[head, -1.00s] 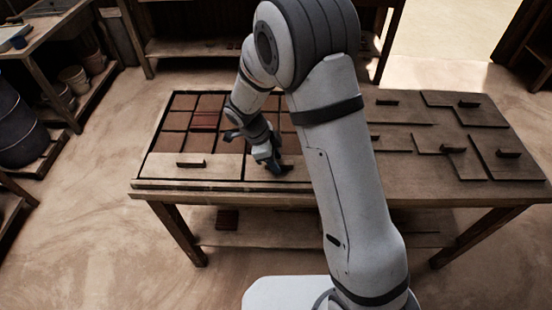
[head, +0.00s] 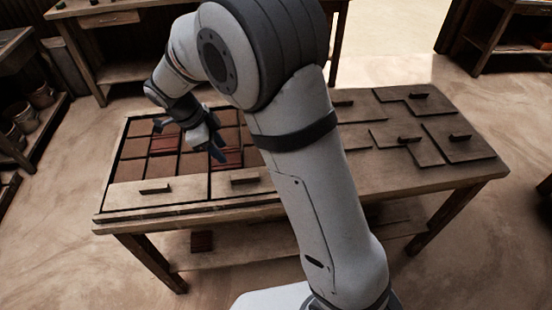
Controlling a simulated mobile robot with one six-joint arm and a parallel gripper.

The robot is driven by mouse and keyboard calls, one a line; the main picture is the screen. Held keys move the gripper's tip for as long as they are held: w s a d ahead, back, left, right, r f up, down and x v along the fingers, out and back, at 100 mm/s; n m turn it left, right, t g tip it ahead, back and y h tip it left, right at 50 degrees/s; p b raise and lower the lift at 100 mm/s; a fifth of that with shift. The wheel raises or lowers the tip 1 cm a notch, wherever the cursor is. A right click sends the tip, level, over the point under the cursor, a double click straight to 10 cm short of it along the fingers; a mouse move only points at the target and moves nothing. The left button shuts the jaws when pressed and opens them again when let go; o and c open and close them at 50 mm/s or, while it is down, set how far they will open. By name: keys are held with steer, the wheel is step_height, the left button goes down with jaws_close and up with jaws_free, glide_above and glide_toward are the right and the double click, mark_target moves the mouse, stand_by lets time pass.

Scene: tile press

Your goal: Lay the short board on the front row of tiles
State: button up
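A light wooden board (head: 125,197) with a dark handle lies flat over the left part of the front row of tiles. A second light board (head: 228,187) with a dark handle (head: 245,180) lies flat to its right, over the front row too. Its right end is hidden behind my arm. Brown and reddish tiles (head: 137,149) show in the rows behind the boards. My gripper (head: 219,155) is above the tiles, behind and left of the second board's handle, apart from it. It looks open and empty, though its fingers are small here.
Several darker boards with handles (head: 459,139) lie on the right side of the table (head: 390,188). A reddish tile stack (head: 202,241) sits on the shelf below. Another bench (head: 110,20) stands behind. Pots (head: 42,95) stand at the far left.

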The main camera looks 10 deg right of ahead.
steer(key=s+d+r+n+y, duration=0.3)
steer(key=s+d+r+n, duration=0.5)
steer(key=d, duration=0.4)
steer(key=s+d+r+n+t+y, duration=0.1)
steer(key=s+d+n+t, duration=0.2)
steer(key=s+d+n, duration=0.4)
steer(key=s+n, duration=0.3)
steer(key=s, duration=0.1)
steer(key=shift+s+d+r, duration=0.15)
steer(key=shift+s+r, duration=0.05)
steer(key=shift+s, duration=0.05)
